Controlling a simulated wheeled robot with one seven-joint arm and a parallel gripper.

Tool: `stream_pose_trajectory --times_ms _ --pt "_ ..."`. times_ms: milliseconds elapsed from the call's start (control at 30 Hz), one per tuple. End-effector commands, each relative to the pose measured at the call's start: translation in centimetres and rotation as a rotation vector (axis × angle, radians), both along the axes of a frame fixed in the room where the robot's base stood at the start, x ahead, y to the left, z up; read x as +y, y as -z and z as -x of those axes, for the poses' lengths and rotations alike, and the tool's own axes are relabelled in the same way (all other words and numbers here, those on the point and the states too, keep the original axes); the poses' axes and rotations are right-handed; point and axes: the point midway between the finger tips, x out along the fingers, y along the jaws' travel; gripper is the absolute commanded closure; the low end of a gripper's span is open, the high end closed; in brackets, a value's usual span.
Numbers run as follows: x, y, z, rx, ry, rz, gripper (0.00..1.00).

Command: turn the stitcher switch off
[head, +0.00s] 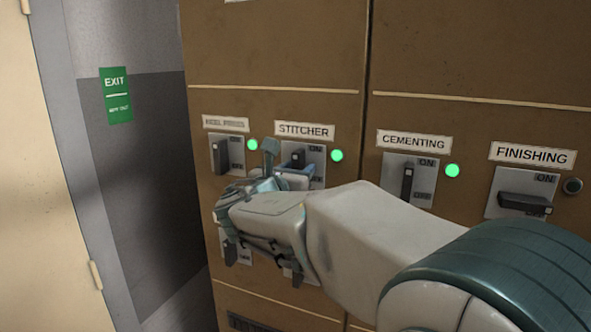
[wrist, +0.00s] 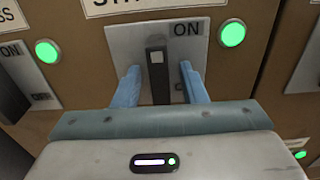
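The stitcher switch (head: 299,157) is a dark lever on a grey plate under the STITCHER label (head: 305,131). In the wrist view the lever (wrist: 157,70) stands upright, with ON at the plate's upper right. The green lamp (head: 337,155) to its right is lit, also in the wrist view (wrist: 232,33). My gripper (head: 285,160) is at this switch. In the wrist view my gripper (wrist: 160,78) is open, with one blue finger on each side of the lever and a gap on both sides. The plate's lower part is hidden behind my gripper.
The heel press switch (head: 220,156) stands close on the left, its lamp (head: 252,144) lit green. To the right are the cementing switch (head: 407,181), upright with a lit lamp, and the finishing switch (head: 526,204), lever sideways, lamp dark. More switches sit below, partly hidden by my arm.

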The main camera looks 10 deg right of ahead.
Motion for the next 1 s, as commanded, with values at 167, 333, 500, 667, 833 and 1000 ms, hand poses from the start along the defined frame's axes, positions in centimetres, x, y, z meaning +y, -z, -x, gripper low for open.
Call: stream_pose_trajectory --times_ms 167,333,500,667,833,1000 --pt "0.02 0.00 0.03 0.000 0.000 0.000 0.95" --pt "0.04 0.01 0.03 -0.001 0.000 -0.001 1.00" --pt "0.05 0.16 0.05 -0.012 0.000 -0.017 1.00" --pt "0.05 0.39 0.07 -0.048 -0.001 -0.065 1.00" --pt "0.04 0.63 0.08 -0.118 -0.001 -0.157 1.00" --pt "0.08 0.79 0.08 -0.207 -0.002 -0.282 1.00"
